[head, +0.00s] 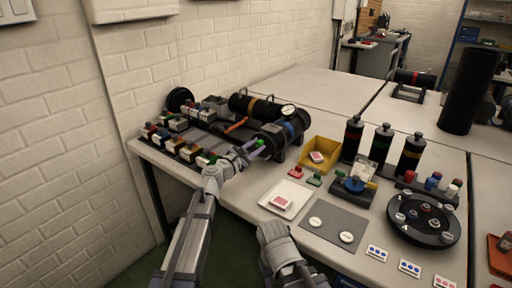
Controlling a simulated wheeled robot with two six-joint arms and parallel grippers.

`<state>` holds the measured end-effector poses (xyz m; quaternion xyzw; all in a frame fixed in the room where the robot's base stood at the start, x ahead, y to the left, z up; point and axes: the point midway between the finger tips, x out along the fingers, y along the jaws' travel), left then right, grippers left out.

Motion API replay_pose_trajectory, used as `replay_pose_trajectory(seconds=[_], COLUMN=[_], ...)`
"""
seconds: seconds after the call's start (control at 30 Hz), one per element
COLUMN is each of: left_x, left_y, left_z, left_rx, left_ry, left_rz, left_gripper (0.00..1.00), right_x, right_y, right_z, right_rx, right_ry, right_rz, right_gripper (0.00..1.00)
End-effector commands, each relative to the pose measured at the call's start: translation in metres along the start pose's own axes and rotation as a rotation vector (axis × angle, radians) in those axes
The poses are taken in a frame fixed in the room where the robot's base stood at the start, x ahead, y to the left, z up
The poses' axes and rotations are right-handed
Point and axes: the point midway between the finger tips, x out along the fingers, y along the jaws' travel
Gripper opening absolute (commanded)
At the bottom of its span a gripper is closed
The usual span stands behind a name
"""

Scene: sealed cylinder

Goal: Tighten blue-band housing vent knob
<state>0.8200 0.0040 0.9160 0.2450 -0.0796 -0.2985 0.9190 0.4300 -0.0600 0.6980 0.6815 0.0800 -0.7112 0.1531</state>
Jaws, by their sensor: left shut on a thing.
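The blue-band housing (273,136) is a black cylinder lying on its side on the near bench, with a blue band (290,131) and a white round gauge (288,110) on top. A small green-ended knob (260,142) stands out from its near end. My left gripper (245,150) reaches up to that end, shut on the knob; its fingers hide part of it. The knob's turn angle is too small to tell. My right arm shows at the bottom centre, with its gripper (279,245) low in front of the bench edge; its fingers are not clear.
An orange-band cylinder (254,107) lies behind. Small coloured parts line the rack (183,149) at left. A yellow bin (320,153), white tray (285,198), grey mat (331,223), black bottles (381,146) and a round black carousel (424,218) stand to the right.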

Motion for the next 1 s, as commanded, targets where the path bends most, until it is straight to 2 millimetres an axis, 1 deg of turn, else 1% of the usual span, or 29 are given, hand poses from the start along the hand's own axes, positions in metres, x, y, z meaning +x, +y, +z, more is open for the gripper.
replay_pose_trajectory(seconds=[1.0], left_x=[-0.0002], left_y=[-0.001], left_z=[-0.0002], left_rx=[0.966], left_ry=[0.0], left_rz=[-0.001], left_gripper=[0.0], right_x=[0.0006], right_y=[-0.0001], right_z=[0.0], right_rx=[0.0], right_ry=[0.0], right_rz=[0.0], right_gripper=[0.5])
